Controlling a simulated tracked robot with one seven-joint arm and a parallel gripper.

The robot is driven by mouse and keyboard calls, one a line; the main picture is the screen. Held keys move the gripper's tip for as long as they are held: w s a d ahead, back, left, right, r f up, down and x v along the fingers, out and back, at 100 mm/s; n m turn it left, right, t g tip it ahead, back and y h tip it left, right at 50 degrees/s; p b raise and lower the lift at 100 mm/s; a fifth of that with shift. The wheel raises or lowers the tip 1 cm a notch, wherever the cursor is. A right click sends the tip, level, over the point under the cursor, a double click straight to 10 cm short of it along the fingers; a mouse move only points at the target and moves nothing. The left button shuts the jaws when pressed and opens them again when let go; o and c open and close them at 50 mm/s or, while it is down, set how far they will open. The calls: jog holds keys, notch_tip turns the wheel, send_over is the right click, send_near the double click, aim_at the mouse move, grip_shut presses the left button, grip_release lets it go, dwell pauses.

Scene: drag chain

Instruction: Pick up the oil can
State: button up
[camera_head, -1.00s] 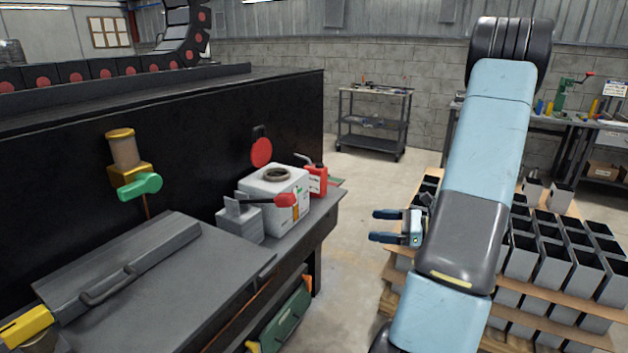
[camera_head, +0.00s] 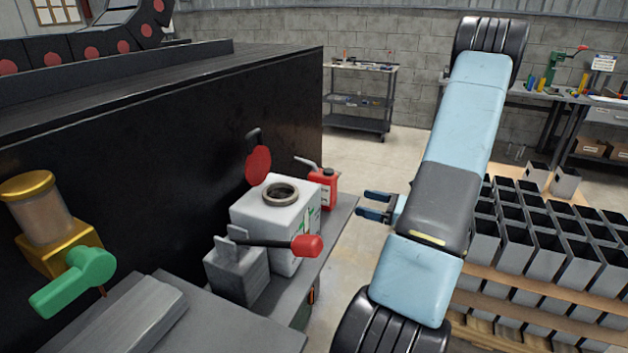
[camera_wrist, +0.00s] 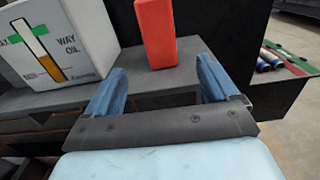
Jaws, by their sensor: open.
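The oil can (camera_head: 325,187) is a small red can with a grey spout and a white label. It stands upright at the far end of the grey ledge, behind the white way oil tank (camera_head: 280,222). In the wrist view the red can (camera_wrist: 156,33) shows upright on the ledge, ahead of and between my fingers. My gripper (camera_head: 366,204) is open and empty, to the right of the can and apart from it. Its two blue fingers also show in the wrist view (camera_wrist: 160,85). The can's top is cut off there.
A lever with a red knob (camera_head: 307,245) juts out in front of the tank. A green-handled valve (camera_head: 75,280) is at the left. A pallet of grey square tubes (camera_head: 540,250) stands to the right. The floor beyond the ledge is clear.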

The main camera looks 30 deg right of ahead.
aim_at(335, 194)
jog(key=x, duration=0.9)
jog(key=shift+w+d, duration=0.1)
jog(key=shift+d, duration=0.05)
jog(key=shift+x, duration=2.8)
jog(key=shift+f, duration=0.1)
jog(key=c, duration=1.4)
